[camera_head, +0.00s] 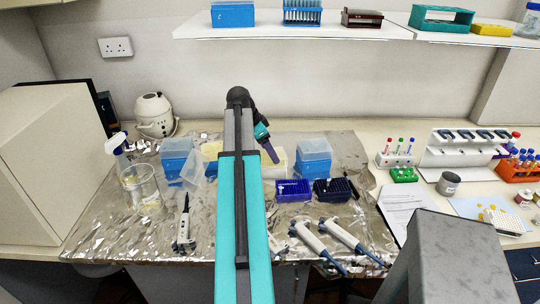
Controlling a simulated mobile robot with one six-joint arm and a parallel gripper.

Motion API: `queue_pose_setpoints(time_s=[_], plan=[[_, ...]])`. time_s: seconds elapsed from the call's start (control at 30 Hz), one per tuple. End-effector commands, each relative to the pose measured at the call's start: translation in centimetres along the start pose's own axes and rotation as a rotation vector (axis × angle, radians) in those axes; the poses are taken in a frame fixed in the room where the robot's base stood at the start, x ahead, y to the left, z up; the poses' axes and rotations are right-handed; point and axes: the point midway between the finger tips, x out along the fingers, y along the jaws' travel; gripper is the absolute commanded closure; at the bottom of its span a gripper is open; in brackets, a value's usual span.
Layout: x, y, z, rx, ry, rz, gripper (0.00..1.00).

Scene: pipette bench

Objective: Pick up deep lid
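A clear, tilted, lid-like piece (193,170) stands on the foil just right of the left blue tip box (174,166); it looks like a deep lid, but I cannot be sure. The right blue tip box (313,168) has a pale translucent top. My teal and black arm reaches forward over the middle of the bench. At its far end my gripper (270,152) shows as a teal and purple-grey part angled down, to the right of the clear piece and apart from it. Its fingers are too small to tell whether open or shut. My arm hides part of the bench behind it.
Pipettes lie on the foil (110,235) at front. A clear beaker (139,186) stands left. A dark blue rack (293,190) and a black rack (335,190) sit right of my arm. Tube racks and a grey cup (448,184) are farther right. A shelf (290,31) hangs above.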

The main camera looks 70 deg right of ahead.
Motion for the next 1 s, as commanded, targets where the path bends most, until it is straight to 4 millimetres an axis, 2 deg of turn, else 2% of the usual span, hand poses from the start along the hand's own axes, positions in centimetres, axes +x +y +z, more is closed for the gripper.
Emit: queue_pose_setpoints(time_s=[0.37,0.77,1.0], plan=[[-0.6,-0.1,-0.3,0.000,0.000,-0.001,0.55],[-3.1,-0.1,-1.4,0.000,0.001,-0.001,0.55],[-3.5,1.9,-0.7,-0.001,0.000,-0.001,0.55]])
